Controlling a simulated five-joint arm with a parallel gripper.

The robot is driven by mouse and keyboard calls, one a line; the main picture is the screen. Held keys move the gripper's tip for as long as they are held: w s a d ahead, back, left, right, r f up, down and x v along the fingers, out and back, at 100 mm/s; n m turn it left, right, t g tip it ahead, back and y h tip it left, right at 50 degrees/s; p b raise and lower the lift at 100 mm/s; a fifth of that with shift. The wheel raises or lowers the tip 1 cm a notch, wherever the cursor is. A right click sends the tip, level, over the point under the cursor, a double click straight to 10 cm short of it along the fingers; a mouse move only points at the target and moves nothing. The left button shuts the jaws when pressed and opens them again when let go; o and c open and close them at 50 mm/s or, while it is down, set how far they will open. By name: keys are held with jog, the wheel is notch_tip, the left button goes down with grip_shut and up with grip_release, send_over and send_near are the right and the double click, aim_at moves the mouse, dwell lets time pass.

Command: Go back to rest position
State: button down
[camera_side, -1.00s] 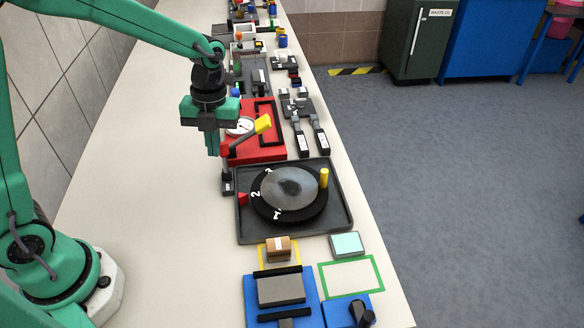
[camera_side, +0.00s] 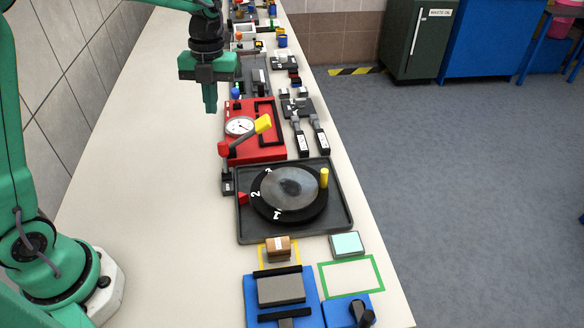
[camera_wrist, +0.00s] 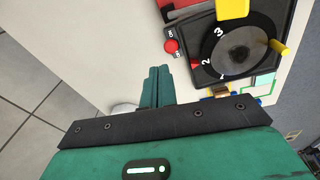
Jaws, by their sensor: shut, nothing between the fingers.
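My gripper (camera_side: 210,108) is shut and empty. In the side view it hangs in the air, fingers down, to the left of the red gauge panel (camera_side: 278,150) and apart from it. In the wrist view my gripper's fingers (camera_wrist: 158,72) lie together over the pale table. No sliding jack can be told for sure in these frames.
A dark tray with a numbered turntable (camera_side: 262,212) sits nearer, also in the wrist view (camera_wrist: 225,62). A blue fixture (camera_side: 252,292), a brown block (camera_side: 278,247) and a mint block (camera_side: 346,243) lie in front. The table's left side (camera_side: 150,180) is clear.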

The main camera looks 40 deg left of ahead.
jog(key=s+r+n+t, duration=0.3)
jog(key=s+n, duration=0.6)
jog(key=n, duration=0.5)
jog(key=s+r+n+t, duration=0.3)
jog(key=s+n, duration=0.7)
jog(key=n, duration=0.5)
jog(key=shift+s+d+r+t, duration=0.2)
jog(key=shift+s+d+t, duration=0.05)
jog(key=shift+d+t, duration=0.25)
